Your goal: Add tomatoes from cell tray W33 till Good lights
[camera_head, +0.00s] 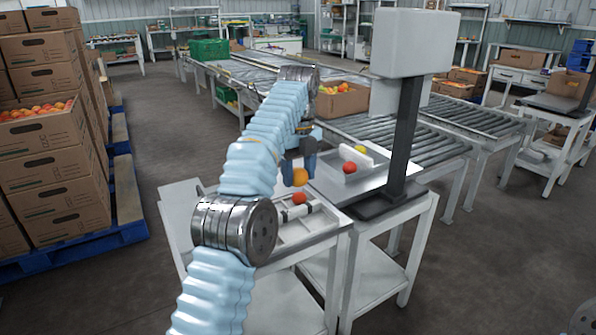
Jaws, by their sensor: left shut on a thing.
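My left gripper (299,170) is shut on an orange tomato (299,178) and holds it above the white cell tray (318,226). In the tray a red tomato (299,198) sits just below the held one. My left arm hides much of the tray, and no W33 label is readable. To the right, a red tomato (349,168) and a yellow tomato (360,150) rest on the scale's pan (335,184). The scale's head (413,42) stands on a dark post; no Good light can be made out on it.
The scale's dark post (404,135) rises right of the pan. Roller conveyors (415,150) run behind, with a cardboard box of tomatoes (342,100). Stacked cartons (55,150) stand on a blue pallet at left. The floor between is clear.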

